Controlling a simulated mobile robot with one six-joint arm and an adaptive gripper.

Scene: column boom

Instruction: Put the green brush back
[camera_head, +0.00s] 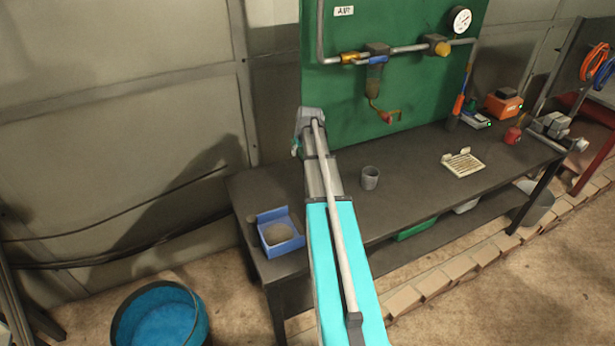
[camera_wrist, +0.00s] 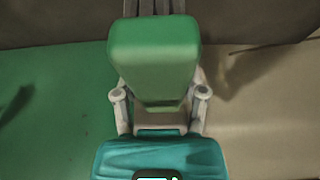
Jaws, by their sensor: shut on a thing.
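The green brush (camera_wrist: 155,62) fills the upper middle of the wrist view as a smooth green block. My gripper (camera_wrist: 159,97) is shut on it, with one grey finger on each side. Dark shapes show beyond the block's far end, and I cannot tell whether they belong to the brush. In the head view my gripper (camera_head: 297,146) is a small teal and grey shape at the far end of my arm, in front of the left edge of the green board. The brush cannot be made out there.
The dark workbench (camera_head: 410,200) carries a grey cup (camera_head: 370,178), a blue open tray (camera_head: 280,236) and a cream rack (camera_head: 463,163). Pipes and a gauge (camera_head: 460,20) are on the green board (camera_head: 420,95). A blue bucket (camera_head: 160,315) stands on the floor.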

